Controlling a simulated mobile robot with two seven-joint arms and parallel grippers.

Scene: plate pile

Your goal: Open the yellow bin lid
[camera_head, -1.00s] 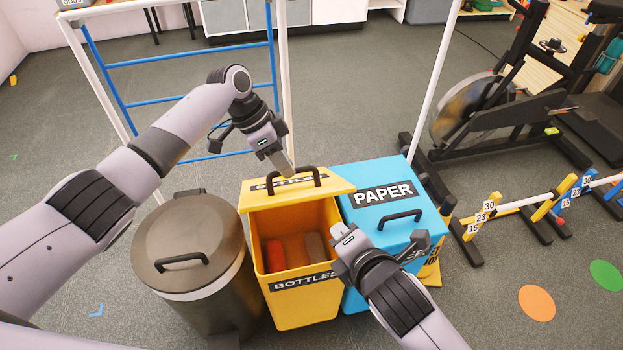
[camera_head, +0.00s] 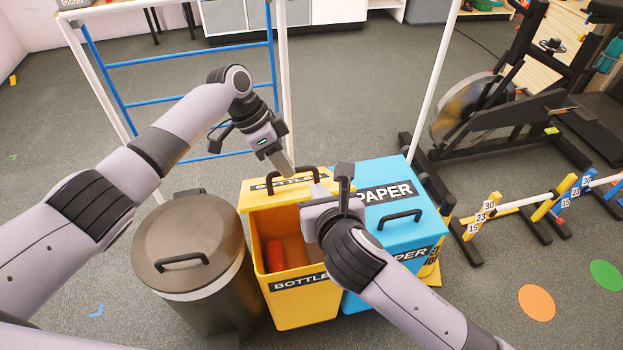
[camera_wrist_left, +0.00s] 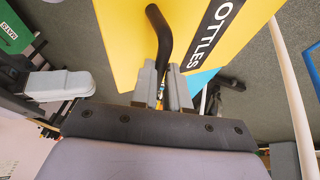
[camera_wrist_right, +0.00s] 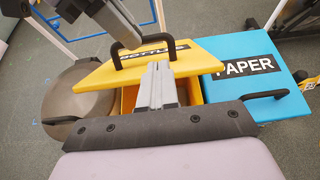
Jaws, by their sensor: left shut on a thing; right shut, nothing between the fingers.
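The yellow bin (camera_head: 300,310) labelled BOTTLES stands between two other bins in the head view. Its yellow lid (camera_head: 255,202) is partly raised, and the front of the inside shows. My left gripper (camera_head: 288,172) is shut on the black lid handle (camera_head: 304,169); the left wrist view shows the handle (camera_wrist_left: 163,30) between its fingers. My right gripper (camera_head: 318,190) is shut and empty over the bin's right side, close to the lid's front edge. The right wrist view shows its fingers (camera_wrist_right: 158,75) in front of the lid (camera_wrist_right: 100,77); contact cannot be told.
A red object (camera_head: 275,253) lies inside the yellow bin. A brown bin (camera_head: 190,235) stands left and a blue PAPER bin (camera_head: 370,225) right, both lidded. A white-and-blue frame (camera_head: 195,103) stands behind. An exercise bike (camera_head: 470,105) is farther right.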

